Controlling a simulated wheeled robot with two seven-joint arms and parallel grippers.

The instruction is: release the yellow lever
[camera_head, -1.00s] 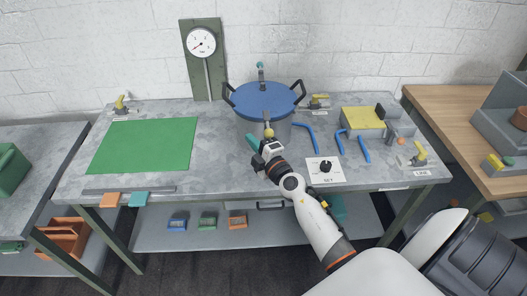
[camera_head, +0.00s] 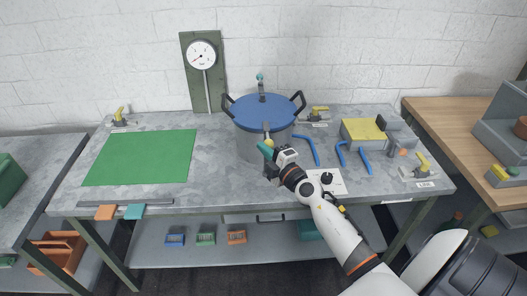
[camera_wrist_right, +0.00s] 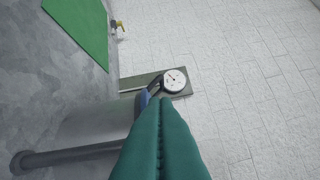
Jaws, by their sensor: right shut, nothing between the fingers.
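A small yellow part (camera_head: 268,142), likely a lever, shows at the front of the grey pot with a blue lid (camera_head: 262,110). A thin grey bar stands just above it. My right gripper (camera_head: 266,150) has teal fingers, shut and empty, right at this yellow part; I cannot tell whether they touch. In the right wrist view the shut teal fingers (camera_wrist_right: 160,145) fill the lower middle, beside the grey pot wall (camera_wrist_right: 95,122). Other yellow levers stand at the back left (camera_head: 119,115), behind the pot's right (camera_head: 319,112) and at the right edge (camera_head: 424,162). My left gripper is out of view.
A gauge (camera_head: 202,55) on a green board stands behind the pot. A green mat (camera_head: 140,157) lies left. Blue bent pieces (camera_head: 364,160), a yellow-topped block (camera_head: 363,129) and a white dial plate (camera_head: 328,181) lie right. The table between mat and pot is clear.

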